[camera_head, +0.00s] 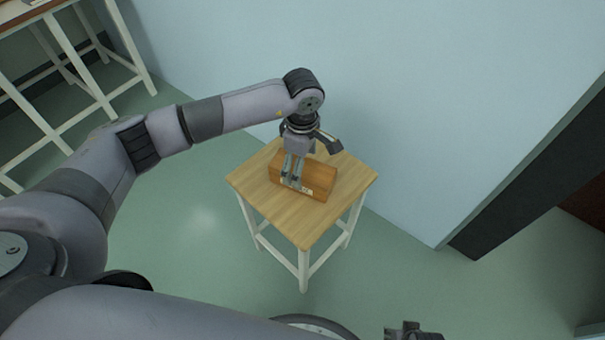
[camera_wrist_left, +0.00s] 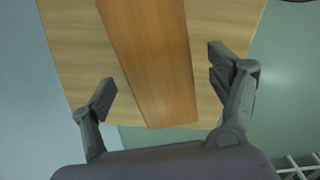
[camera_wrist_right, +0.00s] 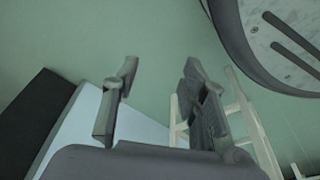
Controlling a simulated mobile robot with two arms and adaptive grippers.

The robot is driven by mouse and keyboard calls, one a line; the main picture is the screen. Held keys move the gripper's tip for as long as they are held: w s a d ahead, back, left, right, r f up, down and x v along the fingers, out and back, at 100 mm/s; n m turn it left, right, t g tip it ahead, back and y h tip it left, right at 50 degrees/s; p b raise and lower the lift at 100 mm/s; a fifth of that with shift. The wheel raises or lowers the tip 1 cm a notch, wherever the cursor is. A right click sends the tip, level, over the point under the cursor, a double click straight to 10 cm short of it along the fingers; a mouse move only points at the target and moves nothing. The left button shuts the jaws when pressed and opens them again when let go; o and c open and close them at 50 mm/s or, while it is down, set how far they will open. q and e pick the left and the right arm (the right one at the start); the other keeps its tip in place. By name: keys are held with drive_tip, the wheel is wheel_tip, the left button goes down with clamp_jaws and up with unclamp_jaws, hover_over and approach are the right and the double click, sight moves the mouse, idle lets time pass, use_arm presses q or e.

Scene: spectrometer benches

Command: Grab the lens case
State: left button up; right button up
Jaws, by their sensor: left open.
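The lens case (camera_head: 319,179) is a brown wooden box lying on a small wood-topped stool. My left gripper (camera_head: 291,181) comes down over the case from above and hides part of it. In the left wrist view the case (camera_wrist_left: 152,60) lies between the two open fingers of my left gripper (camera_wrist_left: 160,83), with a gap on each side. A small pale label shows on its front side in the head view. My right gripper (camera_wrist_right: 158,85) is open and empty, away from the stool top; it shows partly at the bottom edge of the head view (camera_head: 412,330).
The stool top (camera_head: 305,228) has bare wood around the case. A pale blue wall (camera_head: 400,90) stands close behind it. A white-legged bench (camera_head: 65,75) is at the upper left. A dark doorway edge (camera_head: 530,190) is at the right. Green floor (camera_head: 190,240) is open around the stool.

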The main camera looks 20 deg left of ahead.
use_arm(q)
wheel_tip(320, 180, down, 3)
drive_tip(key=shift+f, duration=0.2)
drive_tip(key=shift+c, duration=0.6)
drive_tip(key=shift+w+r, duration=0.1)
drive_tip(key=c, duration=1.4)
